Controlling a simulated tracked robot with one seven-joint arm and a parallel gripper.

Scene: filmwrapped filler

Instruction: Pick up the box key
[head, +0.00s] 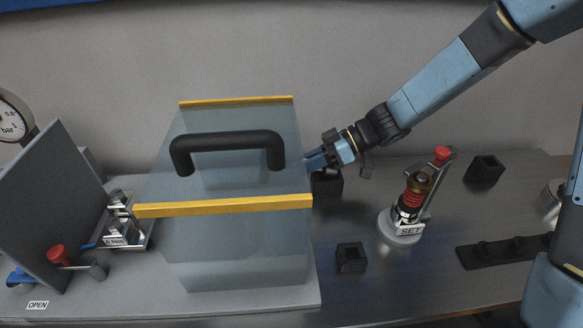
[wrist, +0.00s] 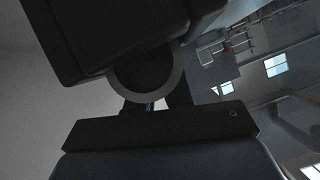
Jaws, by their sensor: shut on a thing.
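My gripper (head: 318,159) is at the right edge of the clear cover, just above a black square holder (head: 327,190). In the wrist view, a dark round end with a pale rim (wrist: 177,88) shows between the dark gripper parts. I take it to be the box key; most of it is hidden. My gripper is shut on it. In the head view the key cannot be made out clearly at the fingertips. I cannot tell whether its lower end is still inside the holder.
The clear cover (head: 235,245) with yellow edges and a black handle (head: 228,143) stands close on the left. A red-topped device marked SET (head: 409,205) stands to the right. Black holders (head: 351,258) (head: 484,171) and a black rack (head: 505,250) sit on the grey bench.

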